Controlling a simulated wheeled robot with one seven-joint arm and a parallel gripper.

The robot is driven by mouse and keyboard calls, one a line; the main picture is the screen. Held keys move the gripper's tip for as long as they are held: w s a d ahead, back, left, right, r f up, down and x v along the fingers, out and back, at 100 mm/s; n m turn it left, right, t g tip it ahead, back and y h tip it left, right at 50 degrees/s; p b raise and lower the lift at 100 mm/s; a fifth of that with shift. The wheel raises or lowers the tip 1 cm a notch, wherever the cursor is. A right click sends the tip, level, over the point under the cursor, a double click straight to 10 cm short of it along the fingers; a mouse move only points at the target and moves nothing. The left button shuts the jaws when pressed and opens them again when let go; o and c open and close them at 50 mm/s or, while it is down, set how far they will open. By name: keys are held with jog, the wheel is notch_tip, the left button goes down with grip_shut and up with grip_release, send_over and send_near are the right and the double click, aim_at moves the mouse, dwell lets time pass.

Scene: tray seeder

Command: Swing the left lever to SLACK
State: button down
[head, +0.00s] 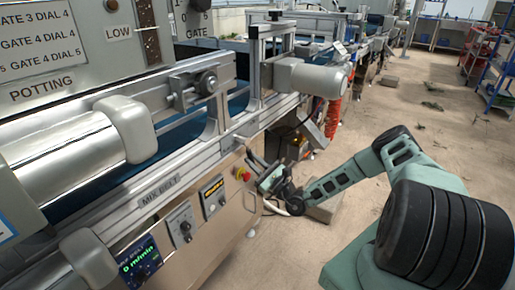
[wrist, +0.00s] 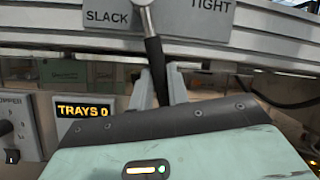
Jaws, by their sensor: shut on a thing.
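The lever (wrist: 154,52) shows in the wrist view with a pale upper end and a black grip, hanging down from the machine's rail. Its lower end leans slightly right. It hangs between a SLACK plate (wrist: 108,16) on the left and a TIGHT plate (wrist: 210,8) on the right. My gripper (wrist: 160,84) is shut on the black grip, one grey finger on each side. The lower tip of the grip is hidden between the fingers and my gripper's body. In the head view my gripper (head: 264,176) is at the machine's front, where the lever is hard to make out.
A red emergency button (head: 242,174) sits close left of my gripper in the head view. Open floor (head: 420,120) lies to the right.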

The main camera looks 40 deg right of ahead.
jog(key=shift+s+a+f+m+h+p, duration=0.15)
jog(key=shift+a+m+h+p, duration=0.4)
jog(key=shift+m, duration=0.35)
jog(key=shift+s+a+m+h+p, duration=0.2)
jog(key=shift+a+m+h+p, duration=0.25)
jog(key=shift+m+p, duration=0.35)
jog(key=shift+s+a+f+m+h+p, duration=0.15)
jog(key=shift+a+m+h+p, duration=0.3)
jog(key=shift+m, duration=0.55)
jog(key=c, duration=1.3)
grip_release()
jog(key=shift+c, duration=0.2)
jog(key=shift+s, duration=0.1)
jog(key=v, duration=1.7)
jog(key=shift+s, duration=0.15)
